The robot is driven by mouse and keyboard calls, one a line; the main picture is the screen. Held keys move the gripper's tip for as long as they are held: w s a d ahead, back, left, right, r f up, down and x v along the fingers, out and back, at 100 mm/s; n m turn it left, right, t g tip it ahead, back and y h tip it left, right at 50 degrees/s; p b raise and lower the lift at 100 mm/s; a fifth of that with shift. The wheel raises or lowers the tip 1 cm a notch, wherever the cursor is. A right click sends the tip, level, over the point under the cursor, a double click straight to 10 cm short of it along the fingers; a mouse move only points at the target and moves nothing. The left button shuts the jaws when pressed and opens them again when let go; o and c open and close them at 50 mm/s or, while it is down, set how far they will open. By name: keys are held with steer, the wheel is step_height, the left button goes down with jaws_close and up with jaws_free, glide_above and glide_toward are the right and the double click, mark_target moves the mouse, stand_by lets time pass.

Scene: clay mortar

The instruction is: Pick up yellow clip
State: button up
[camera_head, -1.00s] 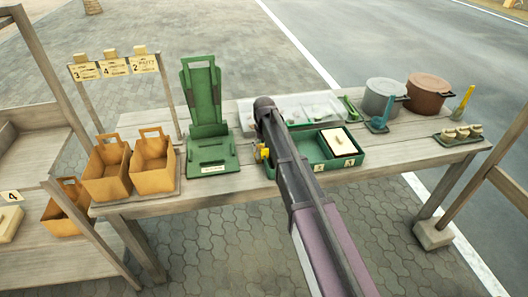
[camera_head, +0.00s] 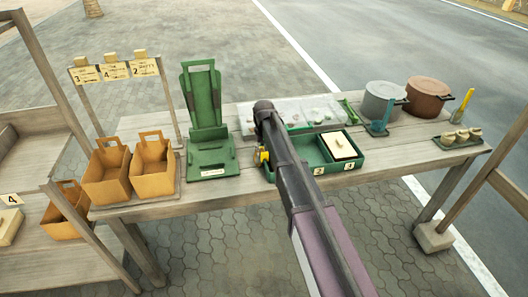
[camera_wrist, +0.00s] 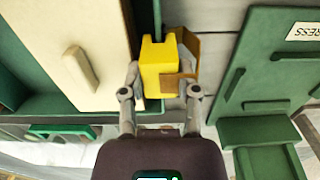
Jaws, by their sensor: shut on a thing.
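The yellow clip (camera_wrist: 158,66) is between the two fingers of my gripper (camera_wrist: 160,80) in the wrist view. My gripper is shut on it. A brown flap-like part shows at the clip's right side. In the head view the yellow clip (camera_head: 264,155) shows as a small patch left of my arm, near the left edge of the green tray (camera_head: 313,165). My arm hides most of the gripper there. I cannot tell how far the clip is above the table.
A green press (camera_head: 210,150) stands left of the clip. Two orange boxes (camera_head: 107,178) stand farther left. A cream lidded block (camera_head: 339,146) sits in the tray's right part. Grey and brown pots (camera_head: 429,94) stand at the right. The table's front strip (camera_head: 390,172) is clear.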

steer(key=shift+r+p, duration=1.25)
steer(key=shift+r, duration=0.1)
steer(key=s+d+r+p, duration=0.1)
steer(key=s+d, duration=0.1)
steer(key=s, duration=0.5)
steer(key=s+d+r+p, duration=0.1)
steer(key=s+d, duration=0.2)
steer(key=s, duration=0.5)
steer(key=shift+d, duration=0.3)
steer(key=shift+r, duration=0.25)
steer(key=shift+r+p, duration=2.1)
steer(key=shift+p, duration=0.25)
steer(key=shift+s, duration=0.1)
